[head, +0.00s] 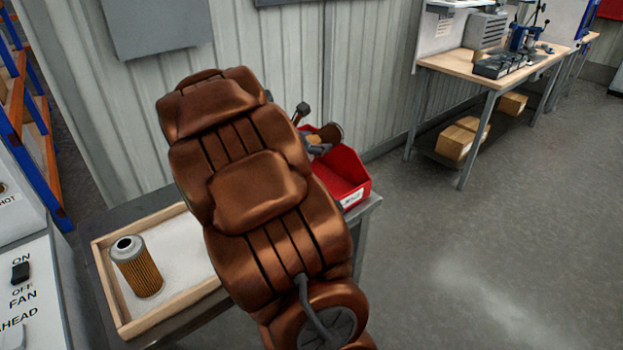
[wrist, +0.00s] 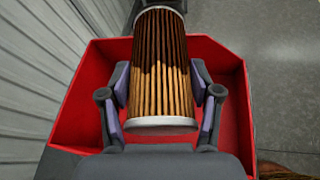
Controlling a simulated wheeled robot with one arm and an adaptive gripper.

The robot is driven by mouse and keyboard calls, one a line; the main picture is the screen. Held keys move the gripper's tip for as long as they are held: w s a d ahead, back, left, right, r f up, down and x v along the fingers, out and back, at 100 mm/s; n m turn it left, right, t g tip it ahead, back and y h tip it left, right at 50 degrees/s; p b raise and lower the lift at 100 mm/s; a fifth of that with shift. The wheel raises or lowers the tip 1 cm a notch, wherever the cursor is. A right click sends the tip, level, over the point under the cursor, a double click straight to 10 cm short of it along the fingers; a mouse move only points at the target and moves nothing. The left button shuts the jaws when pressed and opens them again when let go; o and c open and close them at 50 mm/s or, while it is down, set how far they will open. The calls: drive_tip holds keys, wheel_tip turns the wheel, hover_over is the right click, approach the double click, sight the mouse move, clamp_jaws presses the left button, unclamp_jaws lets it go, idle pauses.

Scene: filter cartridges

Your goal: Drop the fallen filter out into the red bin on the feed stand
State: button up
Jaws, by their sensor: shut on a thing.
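My gripper (wrist: 160,88) is shut on a filter (wrist: 158,62), a pleated brown cylinder with pale end rims, its fingers on either side. The red bin (wrist: 85,95) lies beneath and around the filter in the wrist view. In the head view the bin (head: 347,168) stands at the right end of the feed stand (head: 366,206), partly hidden by my arm. The held filter (head: 332,131) shows there over the bin's back part, lying tilted, with my gripper (head: 318,144) partly hidden. How high it is above the bin floor is hard to tell.
A wooden tray (head: 190,297) with a white floor sits on the stand's left part, and another filter (head: 137,268) stands upright in it. A corrugated wall rises behind the stand. A control panel (head: 25,275) is at far left. The floor to the right is clear.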

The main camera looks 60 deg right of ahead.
drive_tip(key=shift+f+b, duration=0.7)
drive_tip(key=shift+f, duration=0.5)
drive_tip(key=shift+r, duration=0.1)
drive_tip(key=o, duration=1.3)
drive_tip(key=v, duration=1.2)
drive_tip(key=shift+s, duration=0.15)
